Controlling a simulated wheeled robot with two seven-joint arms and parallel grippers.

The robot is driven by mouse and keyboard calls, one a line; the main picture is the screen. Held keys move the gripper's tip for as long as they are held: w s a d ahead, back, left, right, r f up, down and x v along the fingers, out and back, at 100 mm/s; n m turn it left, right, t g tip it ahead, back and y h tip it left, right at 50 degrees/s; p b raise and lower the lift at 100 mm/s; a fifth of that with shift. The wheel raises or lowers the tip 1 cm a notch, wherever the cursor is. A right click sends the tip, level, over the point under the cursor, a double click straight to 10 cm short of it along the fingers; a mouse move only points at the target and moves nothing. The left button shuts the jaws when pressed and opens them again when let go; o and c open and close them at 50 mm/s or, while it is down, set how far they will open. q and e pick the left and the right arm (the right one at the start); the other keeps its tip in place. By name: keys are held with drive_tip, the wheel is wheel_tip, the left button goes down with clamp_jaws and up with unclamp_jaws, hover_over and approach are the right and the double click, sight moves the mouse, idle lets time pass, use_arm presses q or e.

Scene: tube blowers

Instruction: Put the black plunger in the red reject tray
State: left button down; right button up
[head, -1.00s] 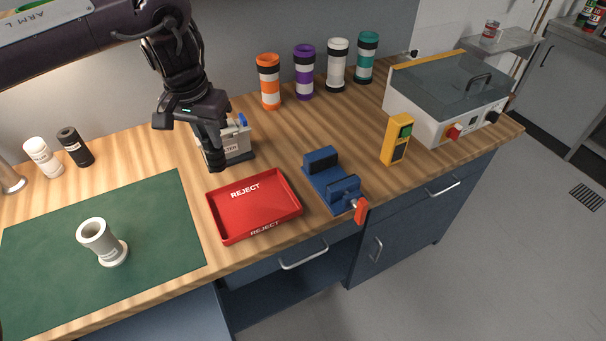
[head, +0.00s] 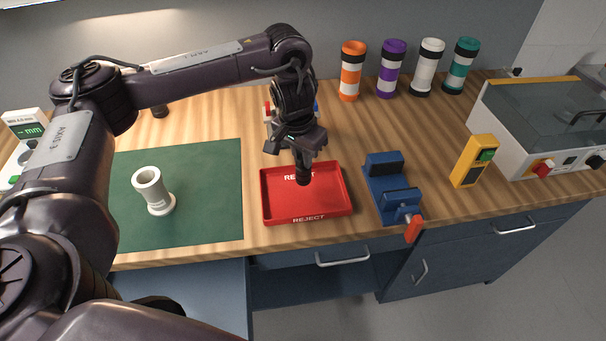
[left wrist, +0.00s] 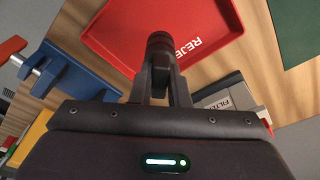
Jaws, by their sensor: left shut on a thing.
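The black plunger (head: 303,178) is a short dark cylinder, held upright over the red reject tray (head: 264,210). My left gripper (head: 302,160) is shut on the plunger's upper part and points down. In the left wrist view the plunger (left wrist: 159,42) shows between the fingertips (left wrist: 161,65), in front of the tray (left wrist: 110,25). The tray lies on the wooden bench and nothing else shows in it. I cannot tell whether the plunger's lower end touches the tray floor. My right gripper is not in view.
A blue vise (head: 390,190) stands right of the tray. A green mat (head: 210,200) with a white tube-shaped part (head: 152,188) lies left. A filter box (left wrist: 222,95) stands close behind the tray. Several banded canisters stand along the back.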

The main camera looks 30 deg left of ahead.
sight(303, 170)
use_arm(q)
drive_tip(key=shift+f, duration=0.75)
wheel_tip(303, 170, down, 3)
drive_tip(key=shift+s+r+b, duration=0.1)
drive_tip(key=shift+r+b, duration=0.1)
drive_tip(key=shift+b, duration=0.5)
drive_tip(key=shift+f, duration=0.4)
drive_tip(key=shift+f, duration=0.1)
drive_tip(key=c, duration=1.4)
unclamp_jaws()
